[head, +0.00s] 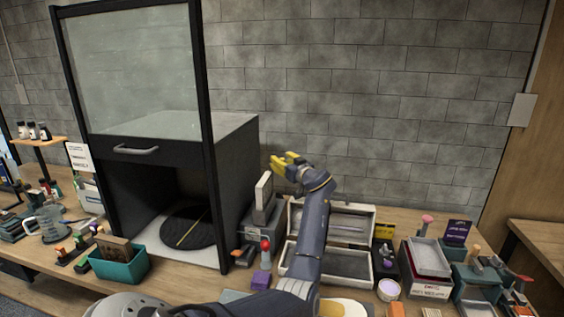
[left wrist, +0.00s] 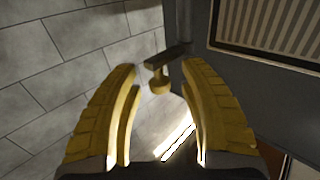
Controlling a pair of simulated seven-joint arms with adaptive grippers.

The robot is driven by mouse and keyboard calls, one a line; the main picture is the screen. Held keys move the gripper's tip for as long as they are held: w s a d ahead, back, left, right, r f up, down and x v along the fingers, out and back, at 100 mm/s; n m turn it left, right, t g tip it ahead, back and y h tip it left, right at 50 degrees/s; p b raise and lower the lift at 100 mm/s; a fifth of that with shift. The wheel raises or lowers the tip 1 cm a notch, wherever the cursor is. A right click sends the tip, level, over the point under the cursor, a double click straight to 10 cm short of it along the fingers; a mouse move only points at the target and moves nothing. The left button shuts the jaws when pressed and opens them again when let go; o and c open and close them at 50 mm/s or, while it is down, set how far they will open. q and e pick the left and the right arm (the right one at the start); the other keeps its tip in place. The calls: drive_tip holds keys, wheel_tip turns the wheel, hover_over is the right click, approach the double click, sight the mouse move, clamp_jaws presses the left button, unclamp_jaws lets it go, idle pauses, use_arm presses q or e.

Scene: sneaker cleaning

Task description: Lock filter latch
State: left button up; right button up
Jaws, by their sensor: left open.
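My left gripper (head: 287,163) is open, with yellow fingers, beside the right side of the dark cabinet (head: 237,185) near the brick wall. In the left wrist view, a small latch (left wrist: 160,80) with a dark bar and a brass-coloured knob shows between the open fingertips. I cannot tell whether the fingers touch it. The latch sits at the edge of a grey panel, next to a framed, striped filter (left wrist: 268,30). The latch and filter cannot be made out in the head view. My right gripper is not in view.
A brick wall (head: 390,90) stands close behind the gripper. The space above the bench to the right is clear.

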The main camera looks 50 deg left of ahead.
use_arm(q)
clamp_jaws()
drive_tip(key=shift+s+d+t, duration=0.1)
drive_tip(key=shift+t, duration=0.4)
drive_tip(key=shift+s+d+m+t+h, duration=0.1)
drive_tip(key=shift+s+m+t+h, duration=0.15)
drive_tip(key=shift+m+t, duration=0.5)
drive_tip(key=shift+s+d+m+t+h, duration=0.15)
drive_tip(key=shift+m+t+h, duration=0.2)
drive_tip(key=shift+m+t, duration=0.4)
drive_tip(key=shift+s+d+m+t+h, duration=0.1)
drive_tip(key=shift+s+m+t+h, duration=0.15)
drive_tip(key=shift+m+t+h, duration=0.55)
drive_tip(key=shift+s+a+m+t+h, duration=0.1)
drive_tip(key=shift+s+m+t+h, duration=0.3)
drive_tip(key=shift+t, duration=0.75)
drive_tip(key=shift+s+d+m+t+h, duration=0.1)
drive_tip(key=shift+m+t+h, duration=0.5)
drive_tip(key=shift+m+t, duration=0.3)
drive_tip(key=shift+f+t+h, duration=0.1)
drive_tip(key=shift+t+h, duration=0.25)
drive_tip(key=shift+h, duration=0.05)
drive_tip(key=shift+c, duration=0.4)
unclamp_jaws()
drive_tip(key=shift+s, duration=0.1)
